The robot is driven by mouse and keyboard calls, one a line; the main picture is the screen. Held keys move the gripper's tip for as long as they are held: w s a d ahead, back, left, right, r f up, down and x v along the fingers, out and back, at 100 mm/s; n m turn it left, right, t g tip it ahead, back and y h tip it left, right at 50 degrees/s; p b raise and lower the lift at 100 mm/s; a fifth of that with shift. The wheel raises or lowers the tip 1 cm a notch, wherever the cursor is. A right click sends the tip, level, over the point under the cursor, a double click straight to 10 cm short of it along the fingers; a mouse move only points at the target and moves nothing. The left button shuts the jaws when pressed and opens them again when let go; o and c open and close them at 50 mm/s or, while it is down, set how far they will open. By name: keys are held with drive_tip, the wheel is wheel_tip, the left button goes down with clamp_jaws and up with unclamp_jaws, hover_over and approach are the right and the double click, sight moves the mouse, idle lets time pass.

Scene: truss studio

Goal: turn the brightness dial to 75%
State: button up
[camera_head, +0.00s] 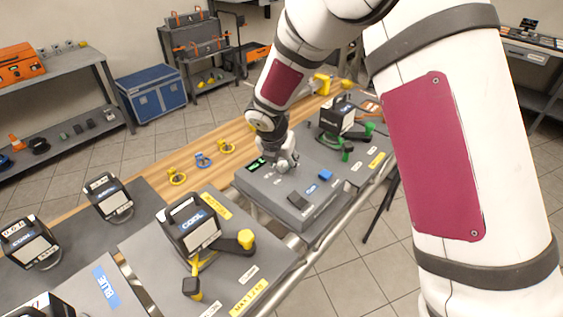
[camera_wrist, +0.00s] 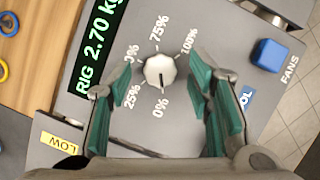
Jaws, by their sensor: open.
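The brightness dial (camera_wrist: 160,71) is a pale round knob on a grey console (camera_head: 268,185). Its dark mark points down toward the 0% label. The 75% label is above the knob, 100% at upper right, 25% at lower left; the label between 25% and 75% is partly hidden. My gripper (camera_wrist: 153,79) is open, its teal-padded fingers to the left and right of the knob. I see no clear contact with the knob. In the head view my gripper (camera_head: 286,162) is down over the console and hides the dial.
A green-lit display (camera_wrist: 100,45) reads RIG 2.70 kg. A blue block (camera_wrist: 269,54) by the FANS label is right of the dial. Lamps (camera_head: 190,225) stand on panels at the left, and another lamp (camera_head: 337,115) stands behind the console.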

clamp_jaws()
